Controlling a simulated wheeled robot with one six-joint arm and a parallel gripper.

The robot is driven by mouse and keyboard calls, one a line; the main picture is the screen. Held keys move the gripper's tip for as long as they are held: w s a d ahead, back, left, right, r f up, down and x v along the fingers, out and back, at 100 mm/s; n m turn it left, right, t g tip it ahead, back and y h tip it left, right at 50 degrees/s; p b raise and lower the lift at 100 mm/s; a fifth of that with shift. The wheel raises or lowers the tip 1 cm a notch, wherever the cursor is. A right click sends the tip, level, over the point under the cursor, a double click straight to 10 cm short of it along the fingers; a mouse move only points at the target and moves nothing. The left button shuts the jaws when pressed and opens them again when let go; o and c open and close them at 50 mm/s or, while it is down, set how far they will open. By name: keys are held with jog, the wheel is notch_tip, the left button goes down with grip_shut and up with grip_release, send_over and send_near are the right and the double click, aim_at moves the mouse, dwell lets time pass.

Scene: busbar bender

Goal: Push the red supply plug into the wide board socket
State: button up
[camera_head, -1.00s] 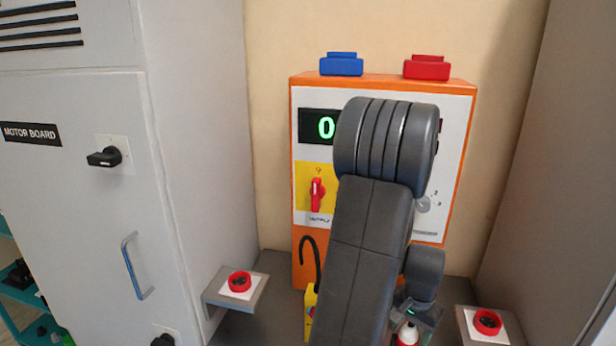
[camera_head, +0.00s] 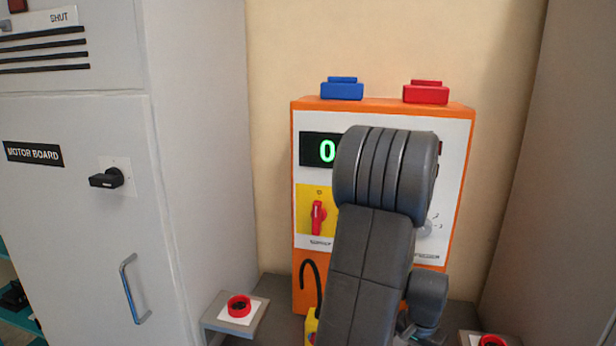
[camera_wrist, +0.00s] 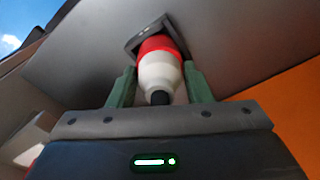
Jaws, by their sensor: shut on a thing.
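In the wrist view my gripper (camera_wrist: 159,75) is shut on the red supply plug (camera_wrist: 160,72), its two green fingers on either side of the white body. The plug's black tail points toward the camera and its red end points away. The red end is at a dark square frame (camera_wrist: 137,38) on a grey surface, which may be the socket. I cannot tell whether the end is inside it or only in front of it. In the head view my arm hides much of the orange-edged panel, and the plug is not visible.
The orange-edged panel (camera_head: 305,240) carries a display reading 0 and a red switch (camera_head: 318,217). A blue block (camera_head: 342,90) and a red block (camera_head: 426,93) sit on top. The grey motor board cabinet (camera_head: 75,230) stands left. A bracket (camera_head: 215,318) with a red ring (camera_head: 239,305) is beside it.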

jog(key=shift+s+a+f+p, duration=0.35)
jog(key=shift+s+f, duration=0.2)
jog(key=shift+f, duration=0.25)
jog(key=shift+w+d+r+g+y+p, duration=0.15)
jog(key=shift+r+p, duration=0.35)
jog(key=shift+w+d+r+g+y+p, duration=0.1)
jog(key=shift+w+r+g+y+p, duration=0.05)
jog(key=shift+r+p, duration=0.35)
jog(key=shift+r, duration=0.3)
jog(key=shift+w+r+p, duration=0.15)
jog(key=shift+r+p, duration=0.85)
jog(key=shift+r, duration=0.4)
jog(key=shift+r+p, duration=1.85)
jog(key=shift+r, duration=0.65)
